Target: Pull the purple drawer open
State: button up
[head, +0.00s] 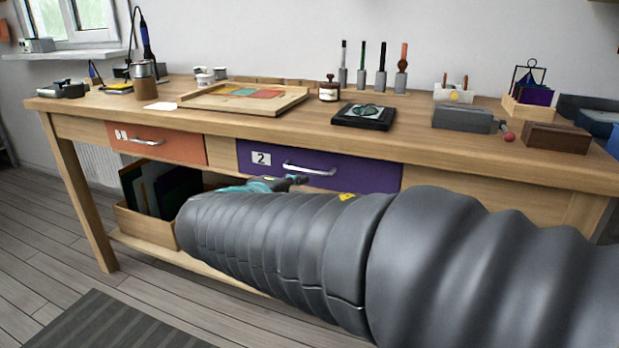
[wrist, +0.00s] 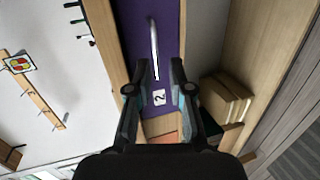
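The purple drawer (head: 370,174), marked with a white 2 label, sits under the workbench top, and its front looks flush with the bench. Its silver bar handle (head: 310,170) runs across the front. My gripper (head: 297,180) is just below and in front of the handle's left part; my arm hides some of the drawer's lower edge. In the wrist view the purple drawer (wrist: 134,32) appears turned on its side. There my gripper (wrist: 159,64) is open, with a finger on each side of the handle's (wrist: 154,45) label end. Contact cannot be told.
An orange drawer (head: 158,144) marked 1 is to the left. Below it, a wooden box (head: 140,222) of folders stands on the lower shelf. The workbench top (head: 225,120) carries a tray, tools and boxes. Floor (head: 50,265) is clear at the front left, apart from a dark mat.

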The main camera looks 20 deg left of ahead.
aim_at(300, 170)
jog(key=a+n+t+y, duration=0.1)
jog(key=a, duration=0.3)
jog(key=x, duration=1.2)
jog(key=shift+w+a, duration=0.1)
jog(key=shift+w, duration=0.25)
jog(key=shift+c, duration=0.2)
grip_shut()
